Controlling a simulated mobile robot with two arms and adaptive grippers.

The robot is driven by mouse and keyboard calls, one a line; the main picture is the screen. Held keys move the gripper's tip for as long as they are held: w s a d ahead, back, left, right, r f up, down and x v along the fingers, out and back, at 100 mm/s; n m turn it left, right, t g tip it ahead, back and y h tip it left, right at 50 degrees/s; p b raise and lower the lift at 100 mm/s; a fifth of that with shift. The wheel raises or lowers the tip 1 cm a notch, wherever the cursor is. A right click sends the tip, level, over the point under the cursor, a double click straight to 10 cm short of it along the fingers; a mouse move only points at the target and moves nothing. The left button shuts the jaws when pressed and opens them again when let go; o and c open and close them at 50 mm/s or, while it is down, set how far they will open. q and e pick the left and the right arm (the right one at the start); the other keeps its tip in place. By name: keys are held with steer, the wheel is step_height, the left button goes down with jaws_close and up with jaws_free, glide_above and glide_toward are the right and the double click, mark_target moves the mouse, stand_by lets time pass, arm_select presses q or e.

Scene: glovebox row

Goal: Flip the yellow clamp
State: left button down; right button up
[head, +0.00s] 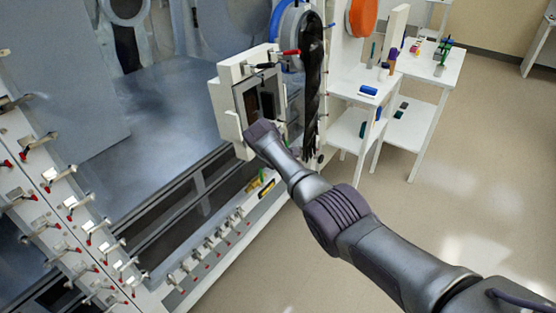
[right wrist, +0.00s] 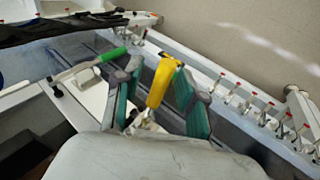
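The yellow clamp (right wrist: 160,82) shows in the right wrist view, its yellow handle standing up at a slight tilt. My right gripper (right wrist: 160,95) is open, with one teal-padded finger on each side of the yellow handle. The handle is closer to the right finger in that view; I cannot tell whether they touch. In the head view a small yellow piece (head: 252,186) shows low on the glovebox frame, below my right wrist. The right fingers are hidden there behind my wrist. My left gripper is in neither view.
A green-handled clamp (right wrist: 108,55) lies beside the left finger in the right wrist view. Several red-tipped clamps (right wrist: 250,103) line the white rail. A white box-like door (head: 228,110) stands by my right wrist. White tables (head: 350,85) with small items stand behind; the floor at right is clear.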

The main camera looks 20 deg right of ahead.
steer(key=v, duration=1.2)
stand_by(0.6)
